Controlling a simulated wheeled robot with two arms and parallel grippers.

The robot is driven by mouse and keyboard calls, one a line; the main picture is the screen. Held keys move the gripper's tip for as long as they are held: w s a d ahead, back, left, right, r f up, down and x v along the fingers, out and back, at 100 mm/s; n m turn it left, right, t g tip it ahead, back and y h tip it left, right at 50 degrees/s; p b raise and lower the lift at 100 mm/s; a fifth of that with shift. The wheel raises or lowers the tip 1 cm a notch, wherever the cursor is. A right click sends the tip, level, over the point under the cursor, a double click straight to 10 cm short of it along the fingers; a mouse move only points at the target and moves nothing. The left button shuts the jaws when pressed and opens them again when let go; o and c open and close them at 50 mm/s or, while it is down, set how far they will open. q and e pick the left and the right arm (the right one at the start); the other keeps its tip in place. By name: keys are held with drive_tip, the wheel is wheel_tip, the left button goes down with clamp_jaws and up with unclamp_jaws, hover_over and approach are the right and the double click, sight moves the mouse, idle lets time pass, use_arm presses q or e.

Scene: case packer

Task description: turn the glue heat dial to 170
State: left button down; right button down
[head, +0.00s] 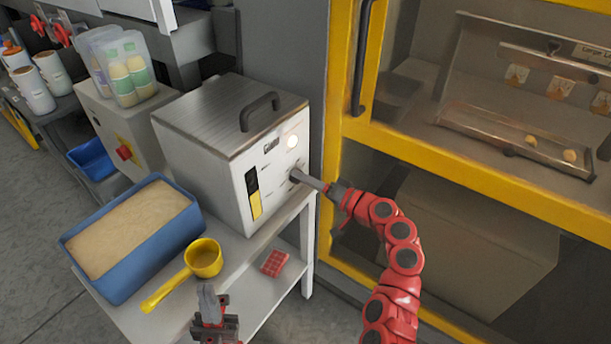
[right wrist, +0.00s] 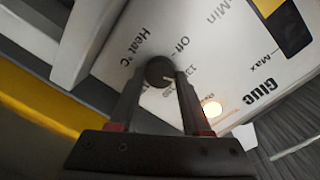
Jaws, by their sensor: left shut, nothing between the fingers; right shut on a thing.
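The glue unit (head: 200,150) is a pale box with a steel lid and a dark handle, standing on a white bench. Its front panel carries the heat dial (right wrist: 160,70), a dark round knob with a light pointer mark, beside the printed "Heat °C" and "Off". The other scale numbers are partly hidden by my finger, so I cannot read the setting. My right gripper (head: 297,177) is at the panel, shut on the dial with one finger on each side (right wrist: 158,85). My left gripper (head: 207,297) is shut and empty, low in front of the bench.
A lit round lamp (head: 292,141) and a yellow level gauge (head: 253,192) are on the panel. A yellow machine frame (head: 333,150) stands close right.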

drive_tip(key=m+p, duration=0.3)
drive_tip(key=m, duration=0.4)
drive_tip(key=m+p, duration=0.4)
drive_tip(key=m, duration=0.3)
drive_tip(key=m+y+p, duration=0.1)
drive_tip(key=m+p, duration=0.2)
drive_tip(key=m, duration=0.4)
drive_tip(key=shift+d+f+g+p, duration=0.1)
drive_tip(key=shift+f+g+p, duration=0.2)
drive_tip(key=shift+p, duration=0.05)
drive_tip(key=shift+m, duration=0.4)
drive_tip(key=shift+c, duration=1.8)
unclamp_jaws()
